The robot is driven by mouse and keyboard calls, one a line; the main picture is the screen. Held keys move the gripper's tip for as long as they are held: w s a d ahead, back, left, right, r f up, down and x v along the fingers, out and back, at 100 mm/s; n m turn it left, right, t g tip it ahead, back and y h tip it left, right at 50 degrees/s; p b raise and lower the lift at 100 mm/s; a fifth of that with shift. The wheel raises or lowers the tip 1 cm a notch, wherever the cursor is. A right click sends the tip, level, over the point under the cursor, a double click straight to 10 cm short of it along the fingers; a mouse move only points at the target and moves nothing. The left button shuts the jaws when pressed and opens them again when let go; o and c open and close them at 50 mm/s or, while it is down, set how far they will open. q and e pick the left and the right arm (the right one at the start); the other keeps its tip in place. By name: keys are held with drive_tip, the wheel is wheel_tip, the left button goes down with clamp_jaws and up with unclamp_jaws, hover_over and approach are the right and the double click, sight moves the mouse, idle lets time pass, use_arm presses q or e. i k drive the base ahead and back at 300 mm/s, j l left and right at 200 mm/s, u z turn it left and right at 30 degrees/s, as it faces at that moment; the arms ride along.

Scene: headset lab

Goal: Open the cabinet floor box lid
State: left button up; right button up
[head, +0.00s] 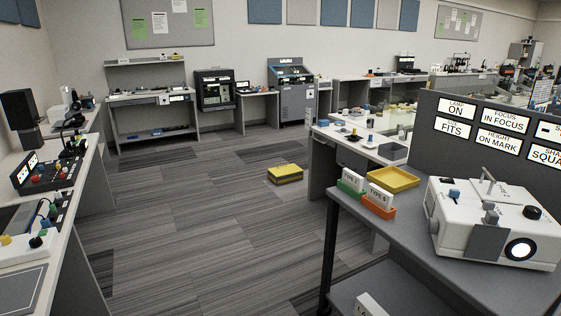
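A small yellow-topped box (285,173) with dark lower sides sits on the grey floor, a little right of the middle of the head view. Its top looks flat and closed, but it is too small to make out a latch or handle. It stands in front of a tall blue-grey cabinet (296,104) at the back wall, with open floor between them. Neither of my grippers is in view.
The floor (190,215) is clear up to the box. A left bench (70,215) and a grey right table (425,240) edge the way. The table holds a white projector-like device (470,205) and a yellow tray (392,180). A black cabinet (215,92) stands behind.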

sight(282, 171)
drive_tip(key=i+u, duration=0.25)
drive_tip(key=i, duration=0.3)
drive_tip(key=i+u, duration=0.25)
drive_tip(key=i, duration=0.3)
drive_tip(key=i+l+u, duration=0.25)
drive_tip(key=i, duration=0.25)
